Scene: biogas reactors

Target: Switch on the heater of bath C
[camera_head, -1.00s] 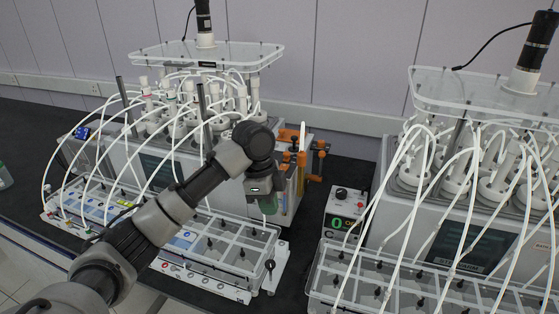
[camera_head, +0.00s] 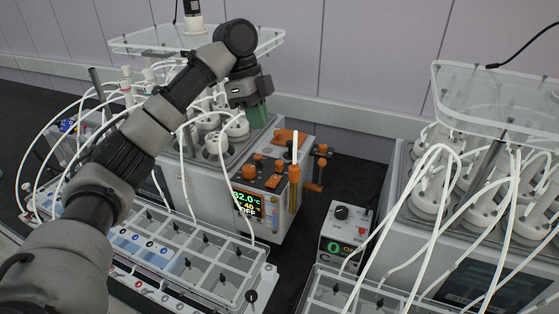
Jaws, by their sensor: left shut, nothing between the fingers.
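A water bath with an orange-fitted heater head (camera_head: 272,178) stands at the centre. Its display (camera_head: 252,206) reads about 32.0, a smaller 40, and OFF at the bottom. I cannot read a bath letter on it. My left gripper (camera_head: 256,116) is shut and empty, with greenish fingers pointing down. It is above the bath's rear part, up and left of the heater head, apparently apart from it. My right gripper is not in view.
White tubes arch from the reactor bottles (camera_head: 222,138) down to a clear divided tray (camera_head: 205,262) in front. A second bath (camera_head: 478,278) with bottles and tubes stands at right.

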